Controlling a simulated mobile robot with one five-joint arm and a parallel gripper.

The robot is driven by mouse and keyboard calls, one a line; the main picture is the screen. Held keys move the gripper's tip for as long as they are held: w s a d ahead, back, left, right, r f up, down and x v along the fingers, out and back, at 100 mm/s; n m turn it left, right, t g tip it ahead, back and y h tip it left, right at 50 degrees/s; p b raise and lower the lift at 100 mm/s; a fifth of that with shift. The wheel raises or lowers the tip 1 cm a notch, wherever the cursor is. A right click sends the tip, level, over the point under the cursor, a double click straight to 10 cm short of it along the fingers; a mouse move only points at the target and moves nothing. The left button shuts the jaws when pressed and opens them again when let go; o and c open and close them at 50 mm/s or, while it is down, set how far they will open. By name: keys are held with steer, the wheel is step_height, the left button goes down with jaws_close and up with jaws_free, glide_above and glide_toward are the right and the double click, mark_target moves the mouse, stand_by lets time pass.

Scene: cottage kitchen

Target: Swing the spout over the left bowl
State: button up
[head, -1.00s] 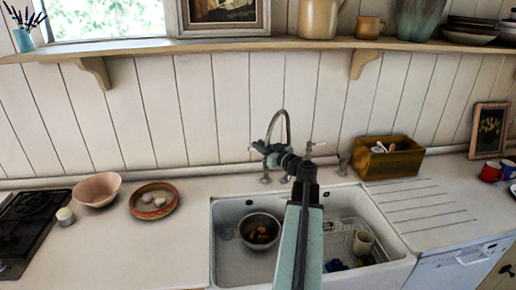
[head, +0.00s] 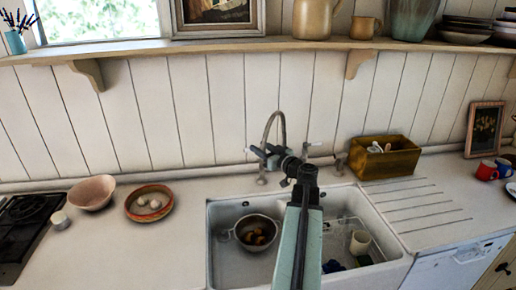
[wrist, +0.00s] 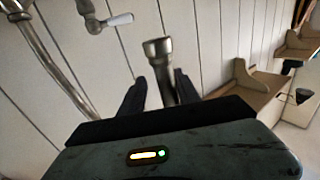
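The curved metal spout (head: 274,113) arches over the back of the sink near its middle. The left bowl (head: 222,262) of the sink holds a metal colander (head: 237,233) with brown round things in it. My gripper (head: 264,152) is at the hanging end of the spout. In the wrist view, the spout end (wrist: 158,48) shows between the two dark fingers of my gripper (wrist: 160,92). The fingers are apart, with a gap visible on the left side of the pipe. I cannot tell whether the right finger touches it. My arm hides part of the sink's middle.
The right bowl holds a wire rack, a pale cup (head: 360,242) and dark blue things. A wooden box (head: 390,162) stands right of the tap. A tap lever (wrist: 118,20) is close by in the wrist view. A shelf (head: 220,46) runs above.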

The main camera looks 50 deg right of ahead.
steer(key=s+a, duration=0.1)
steer(key=s, duration=0.5)
steer(key=shift+s, duration=0.25)
steer(key=shift+a, duration=0.15)
steer(key=c, duration=0.7)
steer(key=shift+a+m, duration=0.2)
steer(key=shift+m, duration=0.4)
jaws_close()
step_height(320, 180, down, 5)
steer(key=a+m+g+y+p, duration=0.1)
steer(key=m+g+y+p, duration=0.1)
steer(key=m+g, duration=0.1)
steer(key=s+d+r+m+g+p, duration=0.3)
steer(key=s+g+p, duration=0.35)
steer(key=p, duration=0.65)
steer(key=s+r+m+p, duration=0.1)
steer(key=s+r+p, duration=0.2)
steer(key=r+p, duration=0.5)
steer(key=w+a+b+x, duration=0.1)
steer(key=a+b+x, duration=0.1)
steer(key=b+x, duration=0.5)
steer(key=shift+w+f+g, duration=0.35)
steer(key=shift+w+f, duration=1.55)
steer(key=shift+w, duration=0.05)
